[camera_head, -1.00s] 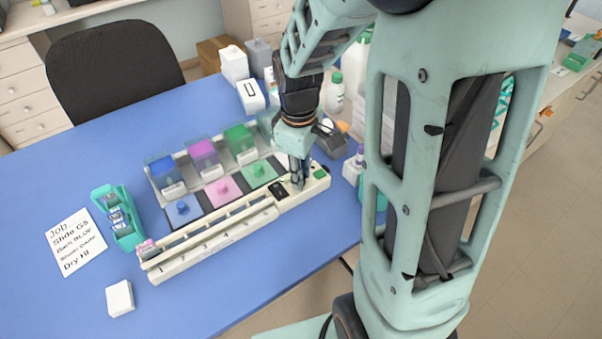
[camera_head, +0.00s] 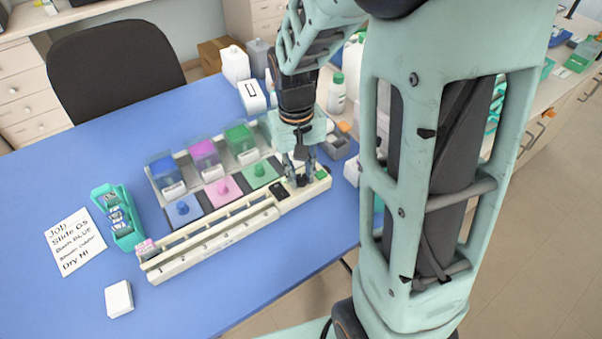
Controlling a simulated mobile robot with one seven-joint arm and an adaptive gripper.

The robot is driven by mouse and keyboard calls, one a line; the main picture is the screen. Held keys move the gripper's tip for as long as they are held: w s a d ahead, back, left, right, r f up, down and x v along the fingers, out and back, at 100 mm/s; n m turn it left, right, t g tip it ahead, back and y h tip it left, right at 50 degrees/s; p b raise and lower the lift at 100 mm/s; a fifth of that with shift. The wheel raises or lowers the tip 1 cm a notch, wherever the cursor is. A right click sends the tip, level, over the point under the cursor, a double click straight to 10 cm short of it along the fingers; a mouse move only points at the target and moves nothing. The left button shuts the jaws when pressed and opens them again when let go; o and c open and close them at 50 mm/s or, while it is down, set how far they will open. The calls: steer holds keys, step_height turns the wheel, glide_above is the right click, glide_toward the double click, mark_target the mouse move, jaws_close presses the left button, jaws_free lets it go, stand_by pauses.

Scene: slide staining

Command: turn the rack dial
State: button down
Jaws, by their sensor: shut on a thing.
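The white slide rack (camera_head: 215,243) lies along the front of the staining station on the blue table. Its dial (camera_head: 302,181) is a small dark knob at the right end, beside a small black display (camera_head: 279,191) and a green button (camera_head: 321,175). My gripper (camera_head: 302,178) points down over this end, with its fingers on either side of the dial. It is shut on the dial; the fingers partly hide it, and its setting cannot be read.
A teal slide holder (camera_head: 122,232), a handwritten job card (camera_head: 75,242) and a white block (camera_head: 119,299) are to the left. Bottles stand behind my arm.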

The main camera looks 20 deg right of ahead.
mark_target(299, 178)
steer(key=shift+m, duration=0.4)
steer(key=c, duration=1.7)
jaws_free()
steer(key=shift+c, duration=0.2)
step_height(299, 178, up, 12)
steer(key=shift+a, duration=0.3)
steer(key=shift+d, duration=0.1)
